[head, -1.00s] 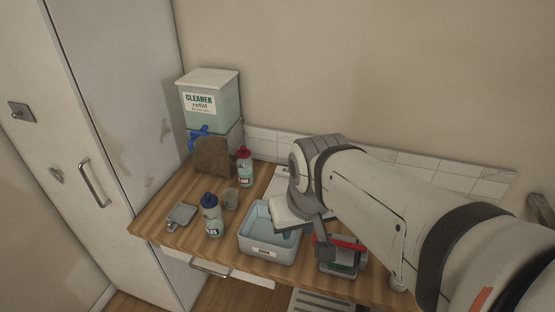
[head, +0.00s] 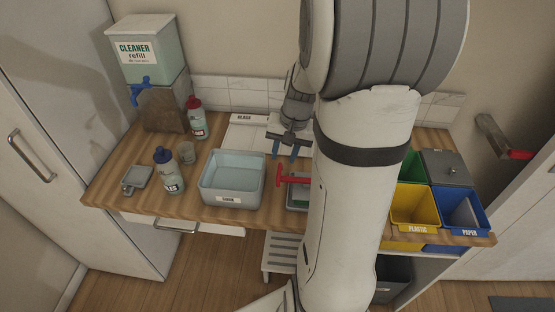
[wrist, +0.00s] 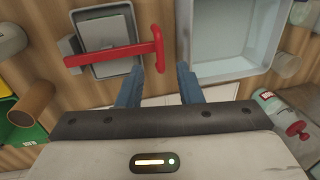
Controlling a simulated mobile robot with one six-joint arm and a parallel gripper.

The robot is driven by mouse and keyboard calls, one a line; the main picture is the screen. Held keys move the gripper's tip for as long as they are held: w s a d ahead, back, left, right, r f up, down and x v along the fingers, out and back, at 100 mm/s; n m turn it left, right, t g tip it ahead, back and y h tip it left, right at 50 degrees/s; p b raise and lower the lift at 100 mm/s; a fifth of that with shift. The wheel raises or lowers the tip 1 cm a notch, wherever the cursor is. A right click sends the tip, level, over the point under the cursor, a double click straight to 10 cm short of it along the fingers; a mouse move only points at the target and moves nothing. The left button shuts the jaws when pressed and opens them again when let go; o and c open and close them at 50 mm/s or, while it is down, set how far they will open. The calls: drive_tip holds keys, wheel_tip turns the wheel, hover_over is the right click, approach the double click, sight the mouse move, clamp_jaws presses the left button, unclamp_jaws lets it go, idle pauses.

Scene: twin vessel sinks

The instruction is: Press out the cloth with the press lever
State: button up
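The press lever (head: 291,181) is red and sits on a small grey press box (head: 297,202), partly hidden behind my arm. In the wrist view the red lever (wrist: 112,54) lies across the grey press (wrist: 92,20) and ends in a crossbar (wrist: 157,47). My gripper (head: 285,154) is just behind the lever in the head view. Contact cannot be told. I cannot make out a cloth.
A blue-grey basin (head: 232,194) stands left of the press. Bottles (head: 169,174), a cup (head: 187,153) and the cleaner dispenser (head: 146,60) are further left. A yellow bin (head: 414,206) and a blue bin (head: 462,208) are at the right. A white tray (head: 246,136) lies behind.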

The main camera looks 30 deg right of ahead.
sight(280, 170)
drive_tip(key=f, duration=0.4)
drive_tip(key=shift+w+a+f, duration=0.25)
drive_tip(key=shift+a+f, duration=0.1)
drive_tip(key=shift+f, duration=0.05)
clamp_jaws()
